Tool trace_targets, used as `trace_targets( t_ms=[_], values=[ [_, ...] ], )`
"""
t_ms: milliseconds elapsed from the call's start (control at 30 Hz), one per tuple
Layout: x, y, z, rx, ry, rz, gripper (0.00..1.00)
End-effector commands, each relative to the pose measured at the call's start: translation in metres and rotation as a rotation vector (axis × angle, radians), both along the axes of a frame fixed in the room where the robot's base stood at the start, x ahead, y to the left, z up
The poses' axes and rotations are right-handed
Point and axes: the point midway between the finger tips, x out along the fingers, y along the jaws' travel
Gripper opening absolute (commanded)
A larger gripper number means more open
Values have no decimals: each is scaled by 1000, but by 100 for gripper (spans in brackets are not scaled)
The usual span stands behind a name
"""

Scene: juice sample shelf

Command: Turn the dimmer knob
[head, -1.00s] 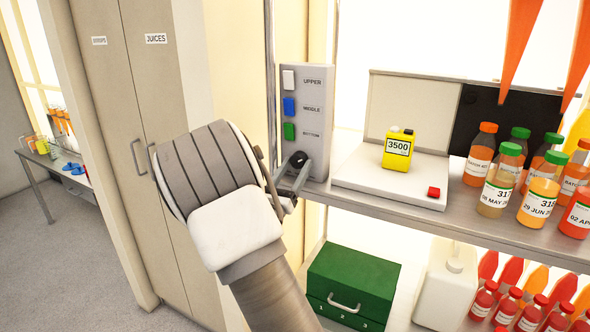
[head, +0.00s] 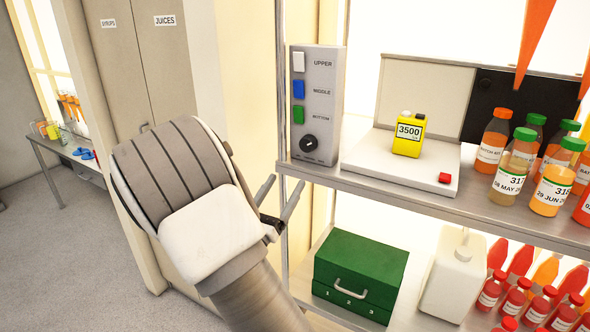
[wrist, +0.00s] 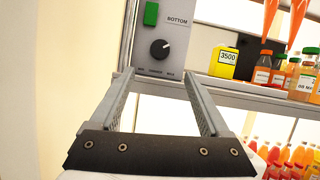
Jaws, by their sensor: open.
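The dimmer knob (head: 309,143) is a round black knob low on the grey switch panel (head: 326,75), below the BOTTOM switch. It also shows in the wrist view (wrist: 160,49), with a light pointer mark tilted to the upper right. My gripper (head: 281,192) is left of and below the knob in the head view, apart from it. In the wrist view its two fingers (wrist: 158,92) are spread with nothing between them, and the knob shows beyond their tips, roughly between them.
The panel has white, blue and green switches (head: 298,115). A yellow 3500 block (head: 409,134) sits on a white platform (head: 380,175) to the right, near several juice bottles (head: 548,190). A metal shelf post (head: 281,90) stands left of the panel. A green box (head: 358,260) is below.

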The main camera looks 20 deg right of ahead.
Motion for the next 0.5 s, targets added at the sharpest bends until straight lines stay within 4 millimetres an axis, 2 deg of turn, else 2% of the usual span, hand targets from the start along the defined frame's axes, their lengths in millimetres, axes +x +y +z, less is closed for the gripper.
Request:
trace_targets(
  t_ms=[33, 200, 500],
  values=[
    [-6, 10, -6, 0, 2, 5, 80],
    [-24, 31, -17, 0, 2, 3, 80],
    [-36, 43, -23, 0, 0, 0, 80]
  ],
)
